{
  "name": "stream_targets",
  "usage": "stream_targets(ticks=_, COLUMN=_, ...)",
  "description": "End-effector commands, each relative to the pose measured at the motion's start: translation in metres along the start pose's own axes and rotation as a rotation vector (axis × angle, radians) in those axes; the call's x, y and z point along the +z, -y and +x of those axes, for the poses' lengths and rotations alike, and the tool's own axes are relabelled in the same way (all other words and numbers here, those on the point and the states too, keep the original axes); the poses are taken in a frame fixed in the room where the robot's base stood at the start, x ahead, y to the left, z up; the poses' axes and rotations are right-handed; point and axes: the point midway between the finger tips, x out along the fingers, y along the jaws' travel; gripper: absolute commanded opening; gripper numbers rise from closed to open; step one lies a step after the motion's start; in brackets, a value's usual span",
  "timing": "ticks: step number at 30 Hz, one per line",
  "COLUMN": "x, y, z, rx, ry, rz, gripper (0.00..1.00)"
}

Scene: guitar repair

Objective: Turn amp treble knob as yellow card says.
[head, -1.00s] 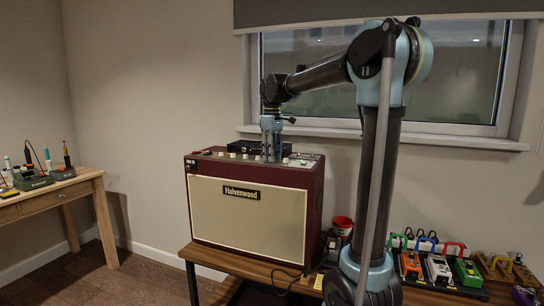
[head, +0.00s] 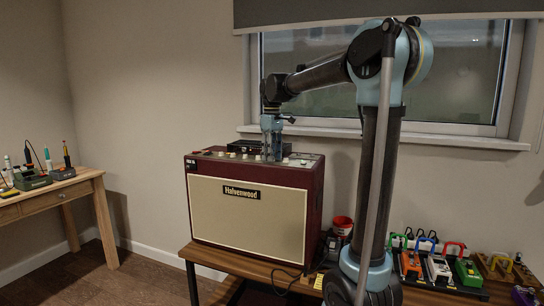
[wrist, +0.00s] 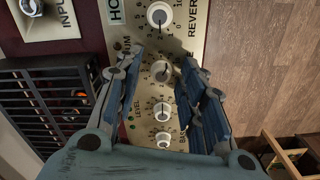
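The amp (head: 245,215) is dark red with a cream front and stands on the wooden table. Its control panel (wrist: 140,120) carries a row of pale round knobs in the wrist view. One knob (wrist: 161,70) lies between my fingertips. The reverb knob (wrist: 160,14) is above it in the picture, and two smaller knobs are below. I cannot read a treble label. My gripper (wrist: 162,66) is open around the knob, with gaps visible on both sides. It is over the amp top in the head view (head: 272,152). A small yellow piece (head: 320,282), possibly the card, lies beside the amp, its writing unreadable.
A dark box (head: 246,146) sits on the amp top behind my gripper. A side bench (head: 50,192) with tools is at left. The window is behind.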

Motion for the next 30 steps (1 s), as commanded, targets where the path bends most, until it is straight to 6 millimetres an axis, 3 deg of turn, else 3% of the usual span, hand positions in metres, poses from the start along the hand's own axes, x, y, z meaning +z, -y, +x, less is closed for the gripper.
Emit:
stream_targets(ticks=8, x=0.000, y=0.000, z=-0.008, rx=-0.001, ry=0.000, rz=-0.001, gripper=0.37)
stream_targets(ticks=21, x=-0.001, y=-0.001, z=-0.085, rx=-0.001, ry=0.000, rz=0.000, gripper=0.37)
stream_targets(ticks=30, x=-0.001, y=-0.001, z=-0.116, rx=-0.001, ry=0.001, rz=0.000, gripper=0.37)
